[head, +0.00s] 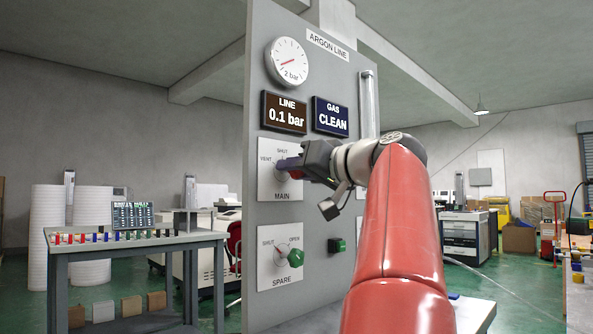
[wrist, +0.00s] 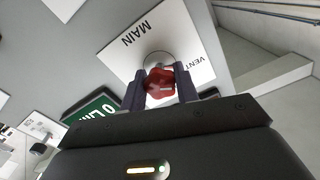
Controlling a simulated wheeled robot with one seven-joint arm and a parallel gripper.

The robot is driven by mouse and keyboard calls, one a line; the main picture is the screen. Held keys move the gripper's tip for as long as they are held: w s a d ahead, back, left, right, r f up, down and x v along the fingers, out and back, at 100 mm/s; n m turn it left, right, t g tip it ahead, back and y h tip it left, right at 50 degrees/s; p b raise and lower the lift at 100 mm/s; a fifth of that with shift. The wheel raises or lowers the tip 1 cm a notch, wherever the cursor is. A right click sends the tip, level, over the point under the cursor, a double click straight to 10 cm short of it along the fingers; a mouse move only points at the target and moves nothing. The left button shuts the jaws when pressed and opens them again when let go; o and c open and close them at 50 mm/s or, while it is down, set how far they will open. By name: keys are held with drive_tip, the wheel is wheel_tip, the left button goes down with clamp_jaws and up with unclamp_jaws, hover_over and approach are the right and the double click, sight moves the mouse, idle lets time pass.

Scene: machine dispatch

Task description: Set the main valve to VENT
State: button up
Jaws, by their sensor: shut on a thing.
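The main valve has a red knob (wrist: 160,83) on a white plate (head: 266,187) marked MAIN, with VENT at the left and SHUT at the top in the head view. In the wrist view the plate (wrist: 128,62) shows MAIN and VENT at a tilt. My gripper (head: 288,166) is at the main valve and covers most of the knob there. In the wrist view its two dark fingers (wrist: 160,90) are shut on the red knob, one on each side. I cannot tell which label the knob points at.
Above are a gauge (head: 288,62), a LINE display (head: 284,112) reading 0.1 bar and a GAS display (head: 331,117) reading CLEAN. Below is the SPARE valve with a green knob (head: 296,258). A table (head: 135,246) with small coloured items stands left of the panel.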

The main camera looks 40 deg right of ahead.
drive_tip(key=o, duration=1)
drive_tip(key=shift+c, duration=0.2)
drive_tip(key=s, duration=0.7)
drive_tip(key=shift+s+d, duration=0.3)
drive_tip(key=shift+s, duration=0.1)
